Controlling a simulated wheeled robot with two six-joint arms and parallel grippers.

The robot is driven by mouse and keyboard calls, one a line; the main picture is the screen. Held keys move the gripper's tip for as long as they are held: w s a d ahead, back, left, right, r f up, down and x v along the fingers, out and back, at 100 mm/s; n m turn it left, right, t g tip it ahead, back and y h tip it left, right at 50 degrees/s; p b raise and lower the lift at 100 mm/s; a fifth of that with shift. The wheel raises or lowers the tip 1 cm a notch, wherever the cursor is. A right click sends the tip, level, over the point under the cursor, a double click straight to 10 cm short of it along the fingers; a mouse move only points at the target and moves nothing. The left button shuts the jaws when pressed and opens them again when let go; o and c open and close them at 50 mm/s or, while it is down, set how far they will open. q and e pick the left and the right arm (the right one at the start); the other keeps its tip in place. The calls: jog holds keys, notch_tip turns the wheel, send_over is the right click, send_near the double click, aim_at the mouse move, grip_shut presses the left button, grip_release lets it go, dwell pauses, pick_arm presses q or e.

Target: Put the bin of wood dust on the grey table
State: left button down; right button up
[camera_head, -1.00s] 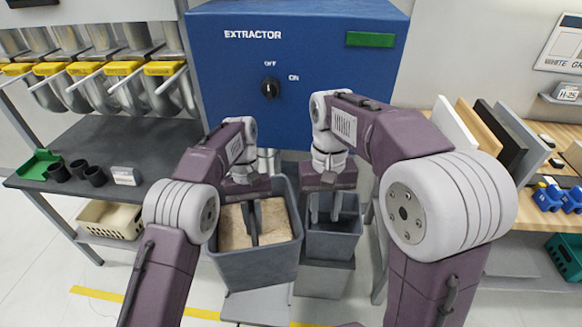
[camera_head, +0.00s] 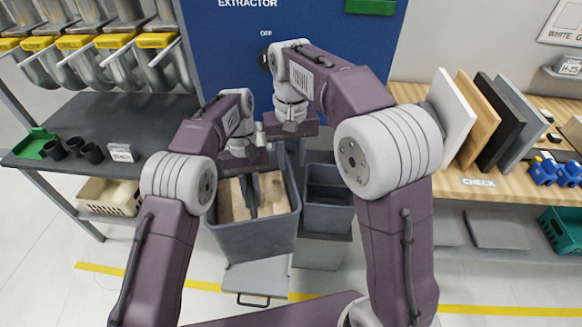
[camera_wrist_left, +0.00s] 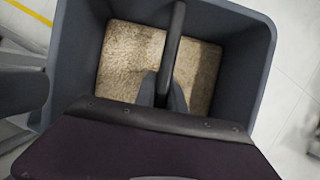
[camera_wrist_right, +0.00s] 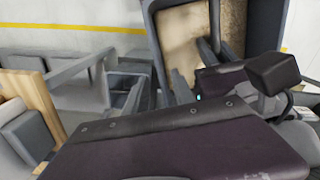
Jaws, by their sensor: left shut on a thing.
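The bin of wood dust (camera_head: 258,238) is a grey open bin with tan dust inside, below the front of the blue extractor. My left gripper (camera_head: 252,205) reaches down into it, shut on the dark bar across its middle; the left wrist view shows both fingers (camera_wrist_left: 163,92) on this bar. My right gripper (camera_head: 287,148) hangs over the back right edge of the bin, its fingers apart with nothing seen between them; its tips are partly hidden. A dark grey table (camera_head: 105,118) stands at the left.
An empty smaller grey bin (camera_head: 328,214) stands close on the right. The blue extractor (camera_head: 225,60) blocks the back. Black cups (camera_head: 73,148) and a green tray (camera_head: 36,142) are on the grey table's left part. A wooden bench (camera_head: 455,165) is at the right.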

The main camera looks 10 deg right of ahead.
pick_arm(q)
jog(key=shift+r, duration=0.1)
pick_arm(e)
notch_tip(320, 180, down, 6)
jog(key=shift+r, duration=0.15)
grip_shut()
dwell(1.2)
